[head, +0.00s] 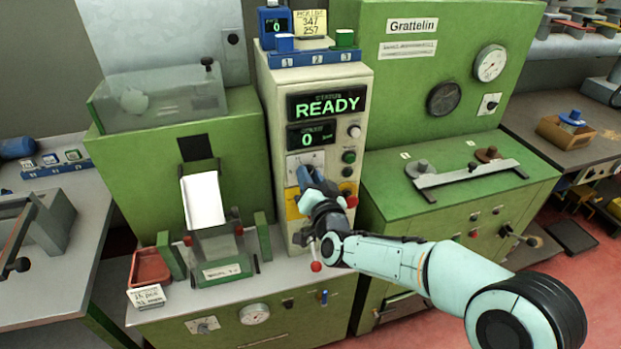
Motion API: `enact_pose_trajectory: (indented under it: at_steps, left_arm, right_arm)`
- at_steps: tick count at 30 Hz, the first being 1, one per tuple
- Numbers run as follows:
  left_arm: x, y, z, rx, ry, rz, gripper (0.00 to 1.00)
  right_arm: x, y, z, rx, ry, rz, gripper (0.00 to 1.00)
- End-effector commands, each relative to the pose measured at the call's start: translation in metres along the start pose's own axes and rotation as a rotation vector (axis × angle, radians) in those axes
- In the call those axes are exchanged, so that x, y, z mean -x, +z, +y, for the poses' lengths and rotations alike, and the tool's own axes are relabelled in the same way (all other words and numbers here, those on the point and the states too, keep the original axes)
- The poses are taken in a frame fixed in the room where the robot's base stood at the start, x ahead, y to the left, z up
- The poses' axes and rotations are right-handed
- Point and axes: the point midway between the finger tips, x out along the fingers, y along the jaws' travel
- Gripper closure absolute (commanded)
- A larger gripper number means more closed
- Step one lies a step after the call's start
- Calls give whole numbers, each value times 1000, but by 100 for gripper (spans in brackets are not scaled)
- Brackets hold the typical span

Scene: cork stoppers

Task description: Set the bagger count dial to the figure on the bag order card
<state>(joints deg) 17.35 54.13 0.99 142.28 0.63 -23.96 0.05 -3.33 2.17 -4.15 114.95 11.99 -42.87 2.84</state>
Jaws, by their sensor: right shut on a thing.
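The bagger control column (268,130) is cream. Its upper display (327,104) reads READY and the smaller display (311,134) below reads 0. Under that is a pale dial plate (306,160). My right gripper (308,180) is shut at this plate, seemingly on the count dial, which the gripper mostly hides. The dial's pointer and setting cannot be made out. A small white card (146,297) with handwritten lines stands at the front left of the bagger bench; its figures are too small to read surely. My left gripper is not in view.
Knobs and buttons (348,157) sit right of the gripper, and a red-balled lever (316,266) hangs below it. A white bag (203,200) and red tray (150,267) are at left.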

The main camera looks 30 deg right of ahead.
Motion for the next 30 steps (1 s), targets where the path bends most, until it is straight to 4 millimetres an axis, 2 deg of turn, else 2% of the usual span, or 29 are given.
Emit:
enact_pose_trajectory:
  at_steps: [16, 17, 26, 30]
  left_arm:
    - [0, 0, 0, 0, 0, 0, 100]
    - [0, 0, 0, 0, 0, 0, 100]
    - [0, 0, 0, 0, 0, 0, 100]
    - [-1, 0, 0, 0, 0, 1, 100]
  right_arm:
    - [0, 1, 0, 22, 0, -2, 99]
    - [0, 1, 0, 22, 0, -2, 60]
    - [1, 0, 0, 21, 0, -1, 60]
    - [12, 0, 0, 21, -1, 0, 60]
